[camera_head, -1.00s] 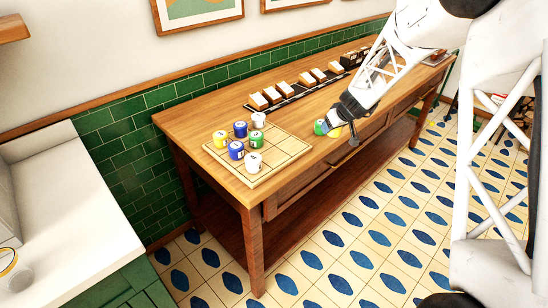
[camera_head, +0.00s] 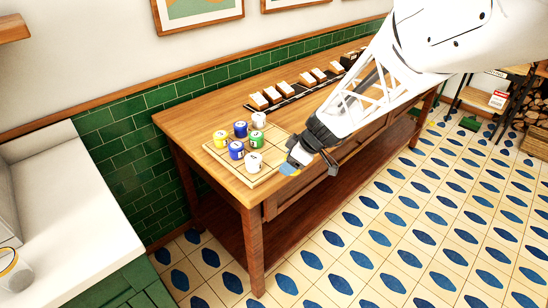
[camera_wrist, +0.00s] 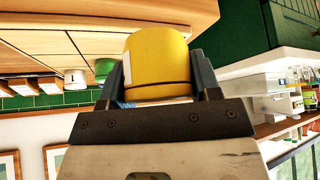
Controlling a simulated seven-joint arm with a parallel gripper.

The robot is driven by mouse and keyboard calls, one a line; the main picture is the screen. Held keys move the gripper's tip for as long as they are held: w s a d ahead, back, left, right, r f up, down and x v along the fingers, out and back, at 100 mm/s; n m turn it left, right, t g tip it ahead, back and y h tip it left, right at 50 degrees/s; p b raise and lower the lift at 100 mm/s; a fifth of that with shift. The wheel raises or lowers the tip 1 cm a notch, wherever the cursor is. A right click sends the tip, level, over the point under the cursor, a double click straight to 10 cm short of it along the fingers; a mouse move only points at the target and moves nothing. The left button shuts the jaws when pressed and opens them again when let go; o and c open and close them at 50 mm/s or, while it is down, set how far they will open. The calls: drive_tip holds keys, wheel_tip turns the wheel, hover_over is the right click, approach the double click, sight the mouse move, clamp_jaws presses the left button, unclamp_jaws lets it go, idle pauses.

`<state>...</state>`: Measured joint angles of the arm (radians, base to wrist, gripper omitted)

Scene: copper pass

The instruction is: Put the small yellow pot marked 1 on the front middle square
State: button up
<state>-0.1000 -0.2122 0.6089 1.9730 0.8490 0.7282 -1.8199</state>
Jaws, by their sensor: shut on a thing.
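My gripper (camera_head: 298,160) is shut on a small yellow pot (camera_wrist: 158,62), which fills the middle of the wrist view between the two fingers. Its number is not readable. On the board stand another yellow pot (camera_head: 220,138), blue pots (camera_head: 236,150) (camera_head: 241,128), white pots (camera_head: 253,163) (camera_head: 258,120) and a green pot (camera_head: 257,139). My gripper is to the right of the near white pot, apart from it.
The board lies on a long wooden table (camera_head: 190,122). A row of wooden blocks with white tops (camera_head: 290,86) stands along a dark strip at the back. A white counter (camera_head: 75,220) is at the left. My arm covers the table's right part.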

drive_tip(key=shift+s+a+n+g, duration=0.2)
drive_tip(key=shift+s+a+n, duration=0.15)
drive_tip(key=shift+s, duration=0.4)
drive_tip(key=shift+s+a+n+g, duration=0.25)
drive_tip(key=shift+s+a, duration=0.2)
drive_tip(key=shift+s, duration=0.3)
drive_tip(key=shift+w, duration=0.15)
hover_over(265, 156)
drive_tip(key=d, duration=0.2)
drive_tip(key=shift+f, duration=0.75)
drive_tip(key=shift+f, duration=0.1)
drive_tip(key=shift+f, duration=1.65)
drive_tip(key=shift+f, duration=0.15)
drive_tip(key=o, duration=1)
drive_tip(key=shift+d, duration=0.1)
